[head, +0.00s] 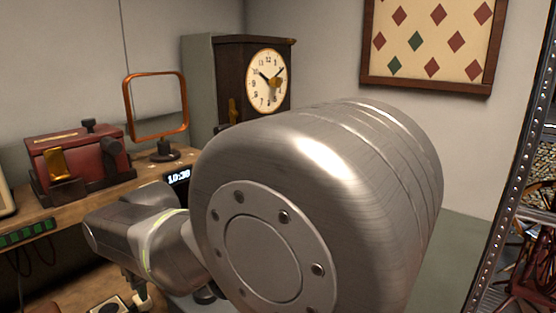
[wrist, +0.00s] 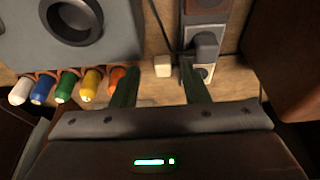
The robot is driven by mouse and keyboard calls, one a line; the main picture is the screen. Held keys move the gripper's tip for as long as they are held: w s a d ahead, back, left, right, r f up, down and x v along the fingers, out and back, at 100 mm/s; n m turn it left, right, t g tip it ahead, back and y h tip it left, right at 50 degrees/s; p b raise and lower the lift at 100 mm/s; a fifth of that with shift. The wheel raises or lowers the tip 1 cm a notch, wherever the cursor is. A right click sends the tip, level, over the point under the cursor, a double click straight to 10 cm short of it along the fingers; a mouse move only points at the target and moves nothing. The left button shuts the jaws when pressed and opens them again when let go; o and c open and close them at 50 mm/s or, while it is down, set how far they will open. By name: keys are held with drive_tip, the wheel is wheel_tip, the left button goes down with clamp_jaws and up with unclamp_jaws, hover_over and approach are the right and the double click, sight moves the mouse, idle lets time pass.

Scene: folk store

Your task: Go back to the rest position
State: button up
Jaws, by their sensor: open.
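My gripper (wrist: 157,88) shows in the wrist view with its two dark green fingers apart and nothing between them. It points toward a wooden surface (wrist: 148,84), and a small pale block (wrist: 162,66) shows beyond the gap between the fingertips. I cannot tell how far the fingers are from that surface. In the head view my own arm fills the middle and hides much of the bench, and the gripper's fingers cannot be made out there.
A power strip with a plug (wrist: 204,45) lies right of the fingers. A clock (head: 267,80), a red box (head: 75,160) and an orange-framed stand (head: 128,108) stand on the wooden bench (head: 50,215).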

drive_tip(key=s+d+r+g+h, duration=0.2)
drive_tip(key=s+d, duration=0.6)
drive_tip(key=d, duration=0.2)
drive_tip(key=shift+s+d+h+p, duration=0.25)
drive_tip(key=shift+d+h+p, duration=0.05)
drive_tip(key=shift+p, duration=0.05)
drive_tip(key=shift+d+f, duration=0.1)
